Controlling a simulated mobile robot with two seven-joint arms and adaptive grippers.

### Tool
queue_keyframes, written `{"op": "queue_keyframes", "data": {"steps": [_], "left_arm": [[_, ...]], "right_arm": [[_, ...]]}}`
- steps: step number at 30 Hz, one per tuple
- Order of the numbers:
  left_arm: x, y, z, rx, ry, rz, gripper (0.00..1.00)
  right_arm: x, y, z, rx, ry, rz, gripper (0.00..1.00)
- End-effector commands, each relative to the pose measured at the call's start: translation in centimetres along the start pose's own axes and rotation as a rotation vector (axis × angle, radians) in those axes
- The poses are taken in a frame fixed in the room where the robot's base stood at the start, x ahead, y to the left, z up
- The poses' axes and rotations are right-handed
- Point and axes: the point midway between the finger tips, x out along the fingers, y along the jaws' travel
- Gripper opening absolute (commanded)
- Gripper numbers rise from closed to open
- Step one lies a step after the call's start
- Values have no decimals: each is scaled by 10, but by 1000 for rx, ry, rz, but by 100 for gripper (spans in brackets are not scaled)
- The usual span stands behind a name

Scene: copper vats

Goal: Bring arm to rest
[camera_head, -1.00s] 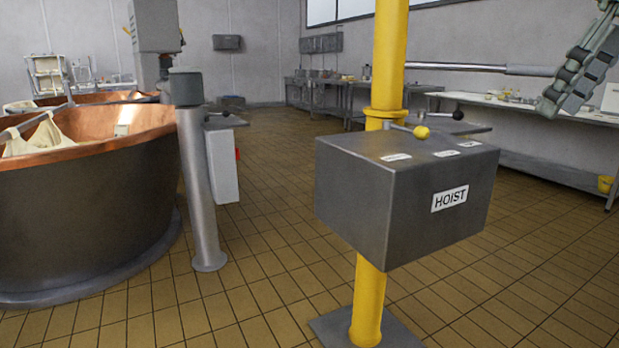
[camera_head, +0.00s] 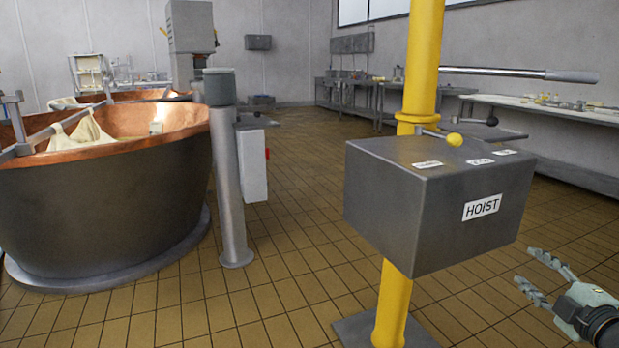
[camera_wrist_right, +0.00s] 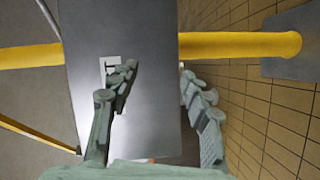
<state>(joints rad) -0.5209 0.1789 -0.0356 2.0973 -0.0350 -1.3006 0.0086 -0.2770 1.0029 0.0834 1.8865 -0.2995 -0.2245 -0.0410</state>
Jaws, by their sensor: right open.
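My right gripper (camera_head: 545,280) is low at the right edge of the head view, to the right of and below the grey hoist box (camera_head: 420,225). Its two fingers are spread apart with nothing between them. In the right wrist view the open fingers (camera_wrist_right: 150,95) frame the hoist box (camera_wrist_right: 90,60), which lies beyond them, apart as far as I can tell. The box sits on a yellow post (camera_head: 393,305) and has a lever with a yellow knob (camera_head: 454,140) on top. My left gripper is not in view.
A copper vat (camera_head: 110,210) with white cloth in it stands at the left, beside a grey post (camera_head: 230,190). A long bench (camera_head: 555,105) runs along the right wall. The tiled floor (camera_head: 300,250) between vat and hoist is clear.

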Motion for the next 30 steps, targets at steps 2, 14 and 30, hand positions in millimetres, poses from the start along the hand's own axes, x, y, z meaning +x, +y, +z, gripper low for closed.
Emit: {"op": "queue_keyframes", "data": {"steps": [2, 14, 30], "left_arm": [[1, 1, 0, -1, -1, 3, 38], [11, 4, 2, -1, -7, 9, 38], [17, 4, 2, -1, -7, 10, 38]], "right_arm": [[-17, -59, 15, 167, -142, -60, 48], [-161, -316, -18, 758, -757, -486, 48], [-252, -398, -95, 963, -1003, -763, 48]]}}
